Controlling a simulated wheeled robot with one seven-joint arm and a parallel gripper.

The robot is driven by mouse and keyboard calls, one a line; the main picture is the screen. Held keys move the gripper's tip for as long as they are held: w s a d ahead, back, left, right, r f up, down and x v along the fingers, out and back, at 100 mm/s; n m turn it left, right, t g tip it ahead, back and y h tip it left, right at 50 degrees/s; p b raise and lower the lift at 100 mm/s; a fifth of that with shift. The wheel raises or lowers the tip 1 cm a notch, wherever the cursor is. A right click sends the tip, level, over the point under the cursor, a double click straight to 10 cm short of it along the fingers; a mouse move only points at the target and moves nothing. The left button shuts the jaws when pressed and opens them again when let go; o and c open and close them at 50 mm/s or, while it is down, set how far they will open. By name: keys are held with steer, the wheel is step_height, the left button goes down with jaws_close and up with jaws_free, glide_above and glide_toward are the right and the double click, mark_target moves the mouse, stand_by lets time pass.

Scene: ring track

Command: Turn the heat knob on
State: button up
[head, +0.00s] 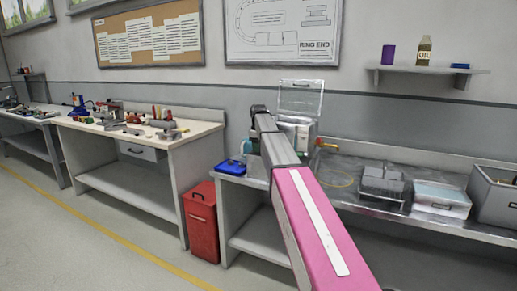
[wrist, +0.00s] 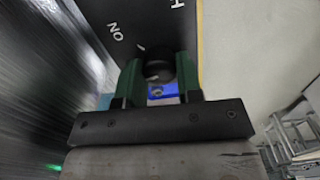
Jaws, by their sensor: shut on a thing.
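In the wrist view, the heat knob (wrist: 158,70) is a round black knob on a dark panel (wrist: 125,22). The panel carries white lettering that reads upside down as "ON", a short white mark near the knob, and part of another letter at the top. My gripper (wrist: 159,82) has its two green fingers on either side of the knob and is shut on it. The knob's own pointer cannot be made out. In the head view, my arm hides the gripper and knob. A pale device (head: 297,128) with a raised clear lid (head: 300,97) stands behind my arm's end.
A blue tray (head: 232,167) lies left of my arm on the steel bench. A grey block rack (head: 381,184), a clear-lidded box (head: 441,199) and a grey bin (head: 496,197) stand to the right. A red bin (head: 201,220) stands on the floor; floor at left is clear.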

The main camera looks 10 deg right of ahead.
steer(key=m, duration=1.2)
steer(key=shift+d, duration=0.1)
steer(key=shift+m, duration=0.3)
stand_by(0.3)
steer(key=o, duration=0.9)
steer(key=shift+o, duration=0.2)
step_height(320, 180, up, 11)
steer(key=shift+f, duration=0.1)
